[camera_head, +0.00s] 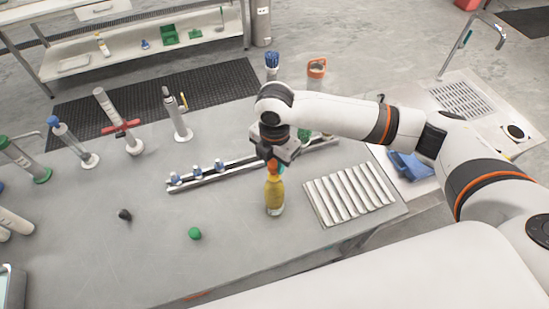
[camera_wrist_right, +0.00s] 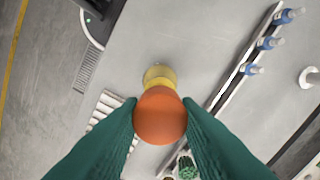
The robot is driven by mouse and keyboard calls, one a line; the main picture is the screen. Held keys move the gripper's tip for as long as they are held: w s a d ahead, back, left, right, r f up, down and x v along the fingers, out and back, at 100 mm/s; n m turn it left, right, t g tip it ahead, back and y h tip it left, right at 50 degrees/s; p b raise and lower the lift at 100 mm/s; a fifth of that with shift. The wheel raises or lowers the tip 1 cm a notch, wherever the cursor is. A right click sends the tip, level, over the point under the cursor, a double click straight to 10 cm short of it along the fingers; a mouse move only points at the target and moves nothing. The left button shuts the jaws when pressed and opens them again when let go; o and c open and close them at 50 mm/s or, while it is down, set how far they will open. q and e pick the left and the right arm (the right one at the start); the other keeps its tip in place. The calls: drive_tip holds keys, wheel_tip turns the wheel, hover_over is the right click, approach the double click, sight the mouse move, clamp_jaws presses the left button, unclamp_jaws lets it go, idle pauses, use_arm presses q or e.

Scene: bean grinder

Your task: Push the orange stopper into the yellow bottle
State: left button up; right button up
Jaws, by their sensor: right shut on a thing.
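The yellow bottle (camera_head: 274,193) stands upright on the grey table in the head view, left of the ridged white tray. The orange stopper (camera_head: 272,168) is at the bottle's top, just under my right gripper (camera_head: 274,160). In the right wrist view the orange stopper (camera_wrist_right: 161,115) is between the two green fingers of my right gripper (camera_wrist_right: 160,112), which is shut on it. The yellow bottle (camera_wrist_right: 159,76) shows just beyond the stopper. How deep the stopper sits in the neck cannot be told. My left gripper is not in view.
A ridged white tray (camera_head: 348,194) lies right of the bottle. A rail (camera_head: 215,174) with several blue-capped vials is behind it. A green stopper (camera_head: 194,233) and a black stopper (camera_head: 125,215) lie on the table. Several cylinders stand at the left. The table in front is clear.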

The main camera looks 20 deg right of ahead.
sight(275, 169)
drive_tip(key=shift+f+b, duration=0.5)
drive_tip(key=shift+f, duration=1.25)
drive_tip(key=o, duration=1)
wheel_tip(275, 169, up, 12)
drive_tip(key=b, duration=0.2)
drive_tip(key=shift+b, duration=0.4)
